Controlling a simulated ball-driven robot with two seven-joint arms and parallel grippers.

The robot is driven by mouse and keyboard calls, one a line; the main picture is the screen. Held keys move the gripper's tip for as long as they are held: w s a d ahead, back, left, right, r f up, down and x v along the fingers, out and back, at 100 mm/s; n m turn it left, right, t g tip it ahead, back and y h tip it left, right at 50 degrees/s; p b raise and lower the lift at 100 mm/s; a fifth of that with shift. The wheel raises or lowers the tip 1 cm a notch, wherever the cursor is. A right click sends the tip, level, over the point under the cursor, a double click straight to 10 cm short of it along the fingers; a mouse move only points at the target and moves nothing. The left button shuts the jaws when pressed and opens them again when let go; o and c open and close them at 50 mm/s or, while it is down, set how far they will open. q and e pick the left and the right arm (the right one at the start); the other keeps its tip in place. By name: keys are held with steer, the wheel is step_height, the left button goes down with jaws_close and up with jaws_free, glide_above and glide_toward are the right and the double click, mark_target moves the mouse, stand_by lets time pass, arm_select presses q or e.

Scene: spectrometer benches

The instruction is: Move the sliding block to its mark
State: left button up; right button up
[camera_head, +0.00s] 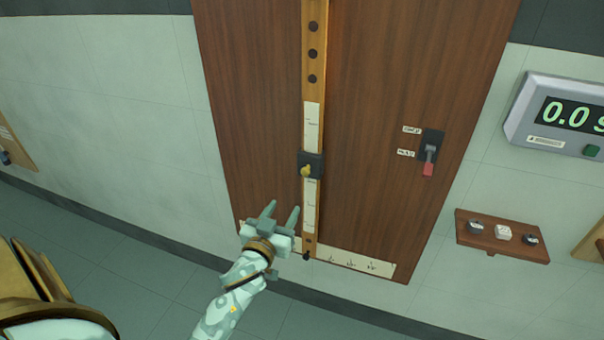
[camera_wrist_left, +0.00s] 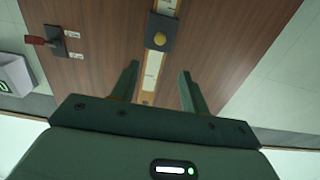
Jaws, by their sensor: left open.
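The sliding block (camera_head: 311,165) is a dark block with a round brass knob, set on a vertical wooden rail (camera_head: 313,85) with paper scale strips above and below it. It also shows in the left wrist view (camera_wrist_left: 159,33), beyond the fingers. My left gripper (camera_head: 282,215) is open and empty, below and a little left of the block in the head view, apart from it. In the left wrist view the two fingers (camera_wrist_left: 157,85) stand apart with the rail between them in the picture. I cannot tell which scale line is the mark. My right gripper is not in view.
The rail is on a brown wooden panel (camera_head: 370,90). A red-handled lever switch (camera_head: 429,155) is right of the rail. A paper scale (camera_head: 355,263) runs along the panel's bottom. A digital display (camera_head: 560,115) and a small wooden shelf (camera_head: 502,236) are at the right.

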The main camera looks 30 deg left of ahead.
mark_target(305, 173)
arm_select(q)
steer(key=b+x, duration=0.2)
steer(key=x, duration=1.1)
steer(key=shift+w+f, duration=0.1)
steer(key=shift+w, duration=0.05)
steer(key=shift+w+a, duration=0.15)
steer(key=shift+w, duration=0.45)
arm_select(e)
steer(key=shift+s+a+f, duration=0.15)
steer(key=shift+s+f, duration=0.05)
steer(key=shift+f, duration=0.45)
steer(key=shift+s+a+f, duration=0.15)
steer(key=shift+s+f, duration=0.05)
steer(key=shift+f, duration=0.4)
